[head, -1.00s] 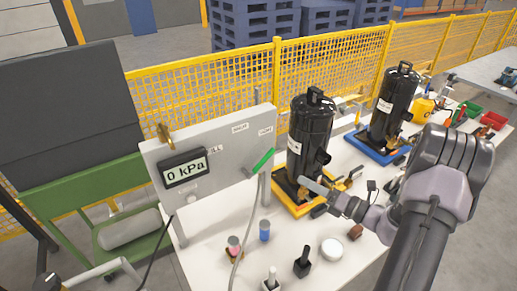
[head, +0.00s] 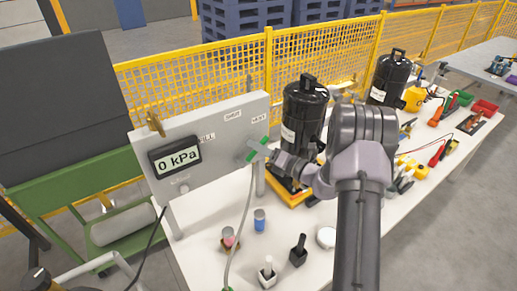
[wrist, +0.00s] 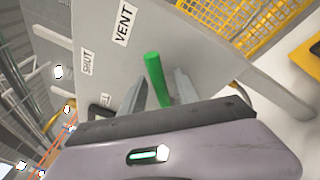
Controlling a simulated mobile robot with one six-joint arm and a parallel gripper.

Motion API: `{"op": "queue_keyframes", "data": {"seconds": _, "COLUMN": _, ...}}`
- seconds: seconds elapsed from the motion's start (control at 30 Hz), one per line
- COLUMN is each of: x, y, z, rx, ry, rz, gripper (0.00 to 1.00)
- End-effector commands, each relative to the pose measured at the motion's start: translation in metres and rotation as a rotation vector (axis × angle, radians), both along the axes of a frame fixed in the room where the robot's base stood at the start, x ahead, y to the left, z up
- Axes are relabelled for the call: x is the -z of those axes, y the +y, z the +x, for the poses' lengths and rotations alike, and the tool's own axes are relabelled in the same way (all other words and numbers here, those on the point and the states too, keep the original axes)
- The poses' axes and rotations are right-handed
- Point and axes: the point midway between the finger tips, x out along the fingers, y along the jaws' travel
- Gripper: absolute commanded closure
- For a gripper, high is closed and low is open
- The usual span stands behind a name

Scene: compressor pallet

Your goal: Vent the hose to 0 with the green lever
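The green lever (head: 263,141) is on the right part of the grey panel (head: 215,165), tilted up toward the VENT label (head: 258,119). In the wrist view the lever (wrist: 156,78) stands between the two fingers of my gripper (wrist: 160,88), with gaps showing beside it. My gripper (head: 262,152) is open around the lever, in front of the panel. The display (head: 175,158) on the panel reads 0 kPa. The thin hose (head: 240,225) hangs from behind the lever down to the table. Part of the lever is hidden by the fingers.
A black compressor (head: 303,112) stands just right of the panel, close behind my gripper, on a yellow tray. A second compressor (head: 388,80) is further right. Small bottles (head: 298,252) and a round white lid (head: 326,237) lie on the white table in front.

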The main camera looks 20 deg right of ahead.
Motion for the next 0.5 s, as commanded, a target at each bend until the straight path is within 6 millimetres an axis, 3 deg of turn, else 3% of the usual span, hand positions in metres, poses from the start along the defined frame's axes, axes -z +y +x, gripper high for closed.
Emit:
{"op": "queue_keyframes", "data": {"seconds": 0.17, "x": -0.0001, "y": -0.0002, "z": -0.0001, "rx": 0.0, "ry": 0.0, "rz": 0.0, "gripper": 0.64}}
{"op": "queue_keyframes", "data": {"seconds": 0.33, "x": -0.0001, "y": -0.0002, "z": -0.0002, "rx": 0.0, "ry": 0.0, "rz": 0.0, "gripper": 0.98}}
{"op": "queue_keyframes", "data": {"seconds": 0.5, "x": 0.0, "y": -0.0002, "z": -0.0004, "rx": -0.001, "ry": 0.001, "rz": 0.0, "gripper": 1.0}}
